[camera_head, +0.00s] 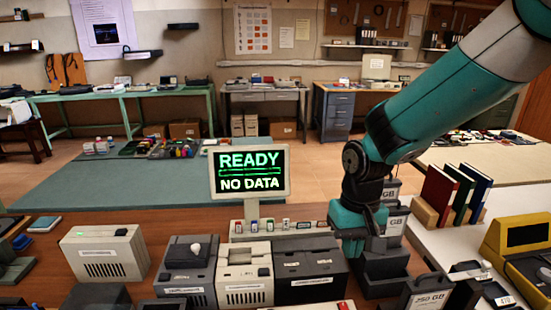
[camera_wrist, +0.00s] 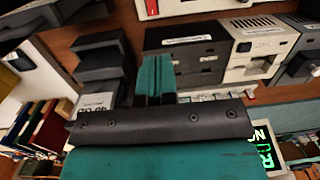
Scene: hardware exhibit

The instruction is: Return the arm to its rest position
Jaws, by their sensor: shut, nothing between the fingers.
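My teal arm (camera_head: 420,110) reaches in from the upper right of the head view and bends down at a black wrist joint. My gripper (camera_wrist: 155,78) shows in the wrist view with its teal fingers together and nothing between them. In the head view its teal body hangs above the desk, right of the monitor, near dark stepped holders (camera_head: 385,262). Its fingertips are hard to make out there. I cannot tell its exact height above the holders.
A monitor (camera_head: 249,172) reading "READY NO DATA" stands left of my gripper. Beige and dark device boxes (camera_head: 312,276) fill the wooden desk's front. Upright books (camera_head: 437,194) and a yellow device (camera_head: 520,246) stand on the right. Open floor lies behind.

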